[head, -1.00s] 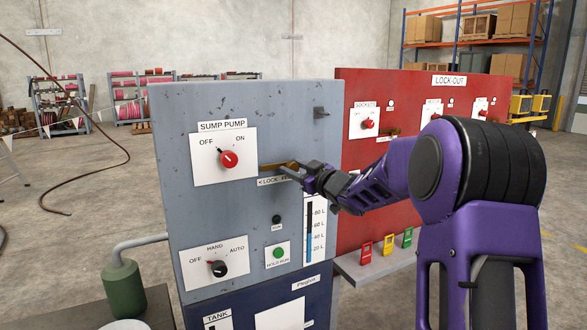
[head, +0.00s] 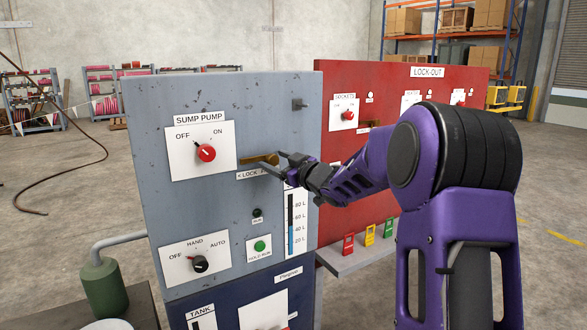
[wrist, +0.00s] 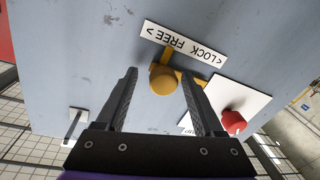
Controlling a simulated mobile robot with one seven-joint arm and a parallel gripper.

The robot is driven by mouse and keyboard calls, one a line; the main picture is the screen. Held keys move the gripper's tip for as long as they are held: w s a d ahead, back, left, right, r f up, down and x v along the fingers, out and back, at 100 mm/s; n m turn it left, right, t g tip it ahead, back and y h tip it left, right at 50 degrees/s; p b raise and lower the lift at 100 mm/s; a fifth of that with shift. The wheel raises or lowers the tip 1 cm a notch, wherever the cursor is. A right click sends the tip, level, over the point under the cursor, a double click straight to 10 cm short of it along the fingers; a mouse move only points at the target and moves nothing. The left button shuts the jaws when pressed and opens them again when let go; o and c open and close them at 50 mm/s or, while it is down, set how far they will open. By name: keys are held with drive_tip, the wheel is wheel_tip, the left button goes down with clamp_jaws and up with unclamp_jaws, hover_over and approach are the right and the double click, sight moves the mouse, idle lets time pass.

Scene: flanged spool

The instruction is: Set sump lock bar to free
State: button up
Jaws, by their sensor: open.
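The sump lock bar (head: 259,160) is a brass-yellow bar on the grey panel, right of the red SUMP PUMP dial (head: 206,153). Its label (head: 253,175) reads LOCK at the left and FREE at the right, partly hidden by my gripper in the head view. In the wrist view the bar's round yellow knob (wrist: 163,81) sits between my fingers, and the bar reaches toward the red dial (wrist: 233,121), on the LOCK side. My gripper (head: 280,160) is open at the bar's right end; its fingers also show in the wrist view (wrist: 159,77), apart from the knob.
A small dark peg (head: 300,104) juts from the panel above my gripper. A HAND/OFF/AUTO dial (head: 200,264) and a green button (head: 260,246) are below. A red LOCK-OUT board (head: 400,90) stands behind at right, with coloured tags on a shelf (head: 350,257).

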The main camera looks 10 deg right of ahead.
drive_tip(key=v, duration=1.7)
drive_tip(key=shift+b, duration=0.3)
drive_tip(key=shift+w+d+r, duration=0.1)
drive_tip(key=shift+w+d, duration=0.05)
drive_tip(key=shift+w, duration=0.05)
